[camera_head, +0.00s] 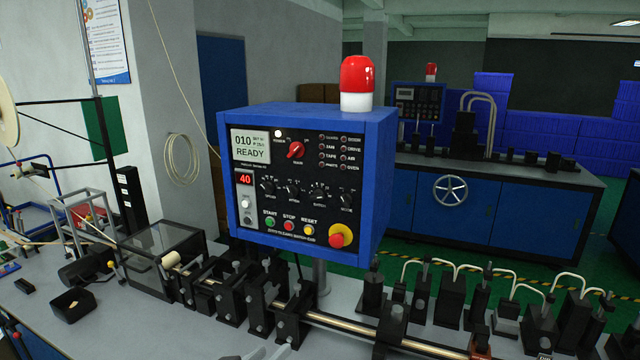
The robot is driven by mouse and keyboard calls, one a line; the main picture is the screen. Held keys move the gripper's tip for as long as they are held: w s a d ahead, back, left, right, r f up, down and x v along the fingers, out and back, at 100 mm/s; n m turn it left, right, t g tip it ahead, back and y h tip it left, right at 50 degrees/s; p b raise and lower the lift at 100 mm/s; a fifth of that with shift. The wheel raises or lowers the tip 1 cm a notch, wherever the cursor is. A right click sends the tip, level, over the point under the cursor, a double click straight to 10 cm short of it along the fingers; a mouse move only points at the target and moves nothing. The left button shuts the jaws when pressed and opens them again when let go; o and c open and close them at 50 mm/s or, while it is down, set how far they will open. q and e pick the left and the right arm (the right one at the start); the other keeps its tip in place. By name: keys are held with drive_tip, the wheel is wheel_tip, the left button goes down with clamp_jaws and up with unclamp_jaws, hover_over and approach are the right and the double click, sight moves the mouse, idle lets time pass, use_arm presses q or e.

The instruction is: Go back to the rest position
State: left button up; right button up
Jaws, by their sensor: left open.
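A pale piece at the bottom edge, left of centre, appears to be the tip of my left gripper (266,353). It is open, and I see nothing held in it. It is just in front of the row of black machine blocks (232,303); I cannot tell how far above the bench it is. The rest of that arm is cut off by the picture edge. My right gripper is not in view.
A blue control box (310,185) with a READY display and a red beacon (357,83) stands above the grey bench (150,325). A black tray (73,305) lies at left. A brass-coloured rod (350,325) runs right between black fixtures. A blue machine (490,205) stands behind.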

use_arm(q)
drive_tip(key=s+a+f+m+g+y, duration=0.1)
drive_tip(key=s+a+f+g, duration=0.25)
drive_tip(key=s, duration=0.45)
drive_tip(key=s+a+f+m+g+y, duration=0.1)
drive_tip(key=s+a+f+g+y, duration=0.15)
drive_tip(key=s+f, duration=0.4)
drive_tip(key=s+a+f+m+g+y, duration=0.1)
drive_tip(key=s+a+f+g, duration=0.15)
drive_tip(key=s, duration=0.65)
wheel_tip(320, 180, down, 33)
drive_tip(key=s+g+b, duration=0.1)
drive_tip(key=g+b, duration=0.1)
drive_tip(key=b, duration=0.9)
drive_tip(key=s+f+b, duration=0.3)
drive_tip(key=s+f, duration=0.2)
drive_tip(key=f, duration=0.3)
drive_tip(key=s+a+f+g+b, duration=0.1)
drive_tip(key=s+f+b, duration=0.3)
drive_tip(key=f, duration=0.5)
drive_tip(key=s+a+f+b, duration=0.1)
drive_tip(key=s+f+b, duration=0.2)
drive_tip(key=s+f, duration=0.3)
wheel_tip(320, 180, down, 2)
drive_tip(key=shift+s+f, duration=0.15)
drive_tip(key=shift+s, duration=0.2)
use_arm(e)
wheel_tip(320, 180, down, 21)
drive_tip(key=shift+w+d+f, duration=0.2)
